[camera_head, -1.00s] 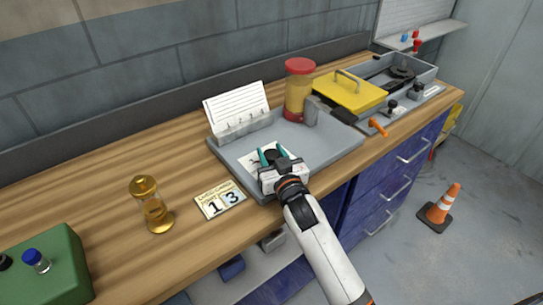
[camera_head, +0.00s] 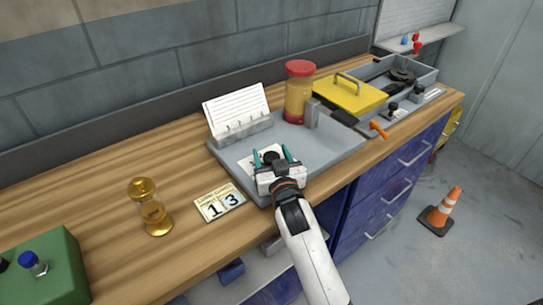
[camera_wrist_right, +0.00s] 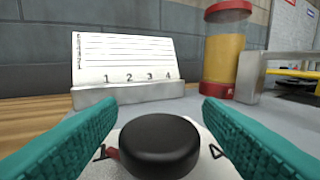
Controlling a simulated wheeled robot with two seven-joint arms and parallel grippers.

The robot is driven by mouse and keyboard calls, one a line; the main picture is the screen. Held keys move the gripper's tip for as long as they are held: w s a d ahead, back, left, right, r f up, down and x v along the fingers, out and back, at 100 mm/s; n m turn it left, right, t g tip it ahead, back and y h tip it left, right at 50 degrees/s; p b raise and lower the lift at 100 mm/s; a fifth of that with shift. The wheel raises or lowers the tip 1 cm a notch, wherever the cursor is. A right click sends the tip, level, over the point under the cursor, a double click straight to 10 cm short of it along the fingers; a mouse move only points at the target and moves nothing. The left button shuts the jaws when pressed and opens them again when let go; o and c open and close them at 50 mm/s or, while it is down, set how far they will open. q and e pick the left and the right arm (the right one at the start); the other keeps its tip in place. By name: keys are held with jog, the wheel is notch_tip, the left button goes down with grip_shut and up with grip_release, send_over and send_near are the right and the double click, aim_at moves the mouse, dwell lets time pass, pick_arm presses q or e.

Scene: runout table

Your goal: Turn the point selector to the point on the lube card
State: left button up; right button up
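The point selector is a black round knob (camera_head: 271,157) on a white plate (camera_head: 247,163) in the grey tray. In the right wrist view the knob (camera_wrist_right: 160,148) is close, with a bit of red at its left and partly hidden black marks on the plate. My right gripper (camera_head: 272,152) is open, its teal fingers on either side of the knob with gaps. A small card (camera_head: 220,202) showing "1 3" lies on the bench left of the tray; its small print is unreadable. A white lined card (camera_head: 237,111), numbered 1 to 4, stands behind the knob. My left gripper is not in view.
The grey tray (camera_head: 335,150) also holds a red-lidded yellow jar (camera_head: 299,95). A yellow handled box (camera_head: 350,94) and an orange-ended tool (camera_head: 378,130) are to the right. A brass hourglass-like piece (camera_head: 150,207) and green box (camera_head: 50,270) stand left. Bench left of the tray is mostly clear.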

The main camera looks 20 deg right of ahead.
jog(key=s, duration=0.7)
jog(key=s+b, duration=0.1)
jog(key=s, duration=0.3)
jog(key=shift+a+f, duration=0.15)
jog(key=shift+a, duration=0.15)
jog(key=shift+s, duration=0.55)
